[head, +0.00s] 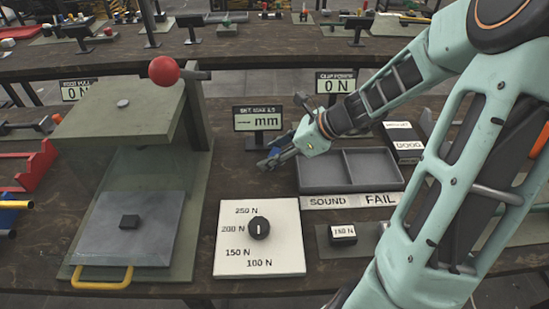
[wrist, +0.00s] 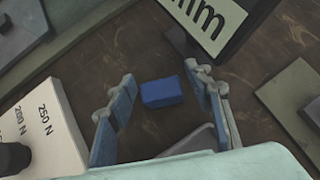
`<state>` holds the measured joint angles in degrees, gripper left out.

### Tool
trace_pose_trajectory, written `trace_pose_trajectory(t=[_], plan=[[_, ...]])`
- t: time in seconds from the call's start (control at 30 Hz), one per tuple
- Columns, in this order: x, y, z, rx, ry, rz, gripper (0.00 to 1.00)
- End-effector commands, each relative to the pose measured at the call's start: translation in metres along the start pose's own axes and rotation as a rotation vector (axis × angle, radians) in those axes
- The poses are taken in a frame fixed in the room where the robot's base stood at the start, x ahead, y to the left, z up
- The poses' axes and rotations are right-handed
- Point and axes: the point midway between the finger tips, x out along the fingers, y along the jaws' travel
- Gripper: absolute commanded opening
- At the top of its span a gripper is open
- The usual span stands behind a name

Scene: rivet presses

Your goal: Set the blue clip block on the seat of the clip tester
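The blue clip block (wrist: 161,92) lies on the dark wooden bench in the wrist view, between and just beyond my fingers. My gripper (wrist: 160,76) is open, with one finger on each side of the block and a gap showing on both sides. In the head view my gripper (head: 268,160) is low over the bench, in front of the mm display; a small blue patch shows there, but I cannot tell block from finger pad. A display reading 0 N (head: 336,85) stands behind my arm. I cannot make out the clip tester's seat.
A grey two-compartment tray (head: 372,168) marked SOUND and FAIL is right of my gripper. The mm display (head: 257,119) stands close behind it. A white dial plate (head: 259,262) lies in front. A green press with a red knob (head: 163,70) stands left.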

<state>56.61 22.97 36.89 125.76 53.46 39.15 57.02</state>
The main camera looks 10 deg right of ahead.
Motion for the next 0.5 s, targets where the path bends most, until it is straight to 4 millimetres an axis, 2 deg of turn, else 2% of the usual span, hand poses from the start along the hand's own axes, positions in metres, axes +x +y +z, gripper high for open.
trace_pose_trajectory(t=[0.03,0.23,0.37,0.5], plan=[[-0.0001,0.0000,0.0000,0.000,0.000,0.000,0.39],[-0.0002,0.0000,-0.0001,0.000,0.000,0.000,0.17],[-0.0003,0.0000,0.0000,0.000,0.000,0.000,0.12],[-0.0003,0.0000,0.0001,0.000,0.000,0.000,0.12]])
